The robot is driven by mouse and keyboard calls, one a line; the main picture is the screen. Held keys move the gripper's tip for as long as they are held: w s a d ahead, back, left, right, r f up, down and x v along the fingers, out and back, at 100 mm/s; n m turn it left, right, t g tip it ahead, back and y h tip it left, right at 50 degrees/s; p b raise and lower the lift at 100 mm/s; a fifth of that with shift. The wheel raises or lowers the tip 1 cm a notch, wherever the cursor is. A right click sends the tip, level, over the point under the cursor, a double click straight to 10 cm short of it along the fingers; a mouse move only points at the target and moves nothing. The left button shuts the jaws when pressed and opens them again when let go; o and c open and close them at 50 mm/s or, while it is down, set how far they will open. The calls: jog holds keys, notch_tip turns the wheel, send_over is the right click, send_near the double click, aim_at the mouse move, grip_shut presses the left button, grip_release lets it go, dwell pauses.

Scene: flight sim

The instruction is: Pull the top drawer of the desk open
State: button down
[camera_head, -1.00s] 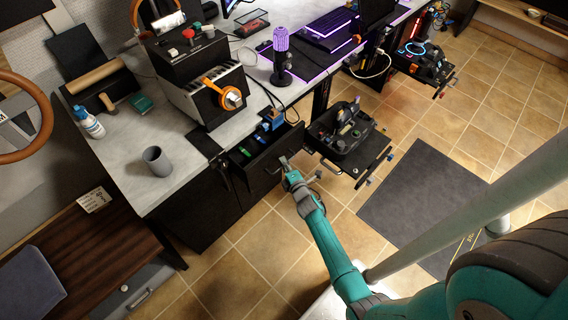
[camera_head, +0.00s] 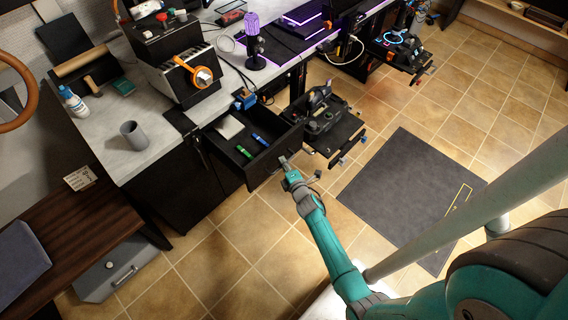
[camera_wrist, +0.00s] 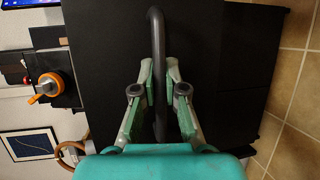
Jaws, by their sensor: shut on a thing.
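The desk (camera_head: 100,147) has a grey top and a black cabinet. Its black top drawer (camera_head: 267,163) is pulled well out and shows its inside, with a green item (camera_head: 244,151), a blue item (camera_head: 260,139) and a pale item (camera_head: 229,126) in it. My gripper (camera_head: 285,162) is at the drawer's front. In the wrist view the dark bar handle (camera_wrist: 158,75) runs between the two fingers of my gripper (camera_wrist: 159,90), which are shut on it. The handle is hidden behind my gripper in the head view.
A black tray unit (camera_head: 330,127) with controls stands close beside the drawer's right side. A wooden table (camera_head: 85,210) and a grey drawer unit (camera_head: 115,270) are at lower left. Tiled floor (camera_head: 240,245) is free in front, with a dark mat (camera_head: 405,195) to the right.

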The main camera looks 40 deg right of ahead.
jog(key=c, duration=1.5)
grip_release()
jog(key=v, duration=1.2)
